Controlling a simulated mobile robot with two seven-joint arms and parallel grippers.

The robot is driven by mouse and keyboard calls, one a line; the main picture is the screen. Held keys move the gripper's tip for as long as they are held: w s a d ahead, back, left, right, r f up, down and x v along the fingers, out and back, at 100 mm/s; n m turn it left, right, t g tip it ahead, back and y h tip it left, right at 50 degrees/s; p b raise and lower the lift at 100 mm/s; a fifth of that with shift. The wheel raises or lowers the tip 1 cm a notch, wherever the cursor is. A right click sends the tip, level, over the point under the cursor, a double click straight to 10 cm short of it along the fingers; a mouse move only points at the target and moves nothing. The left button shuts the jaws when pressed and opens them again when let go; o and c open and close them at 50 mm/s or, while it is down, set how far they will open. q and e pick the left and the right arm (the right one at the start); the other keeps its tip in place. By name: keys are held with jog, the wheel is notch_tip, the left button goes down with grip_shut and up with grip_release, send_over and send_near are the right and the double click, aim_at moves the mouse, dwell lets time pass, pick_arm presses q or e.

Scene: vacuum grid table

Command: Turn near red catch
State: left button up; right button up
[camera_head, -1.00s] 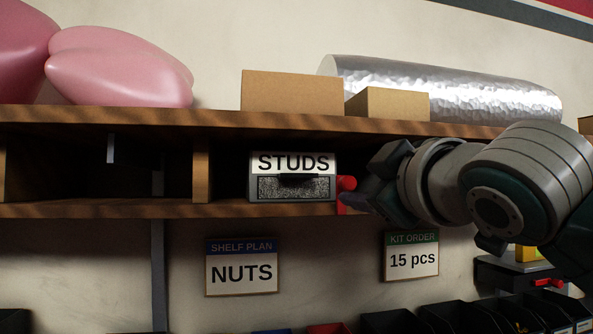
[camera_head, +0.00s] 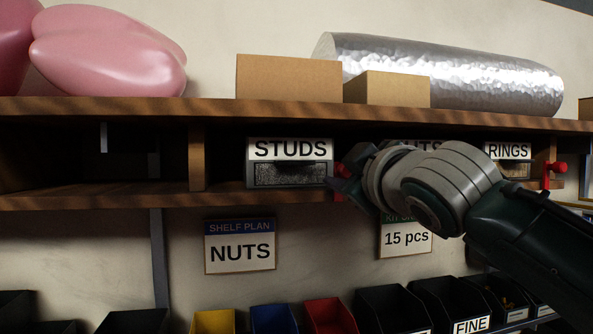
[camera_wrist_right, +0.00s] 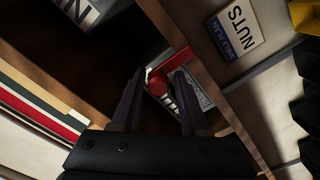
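The near red catch (camera_head: 340,182) is on the shelf at the right side of the STUDS bin (camera_head: 291,150). It is partly hidden by my right gripper (camera_head: 350,180), which reaches in from the right. In the right wrist view, the red catch (camera_wrist_right: 172,66) shows at and just beyond the tips of my right gripper (camera_wrist_right: 158,76). Its two dark fingers are apart, with red visible between them. I cannot tell whether a finger touches the catch. A second red catch (camera_head: 556,168) sits farther right, beside the RINGS bin (camera_head: 508,152). My left gripper is not in view.
The wooden shelf (camera_head: 110,198) has an upright divider (camera_head: 196,158) left of the STUDS bin. Boxes (camera_head: 290,78) and a silver roll (camera_head: 450,75) lie on top. A NUTS sign (camera_head: 240,250) hangs below. Open bins (camera_head: 272,319) line the bottom.

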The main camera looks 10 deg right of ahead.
jog(key=c, duration=0.6)
grip_shut()
jog(key=shift+d, duration=0.1)
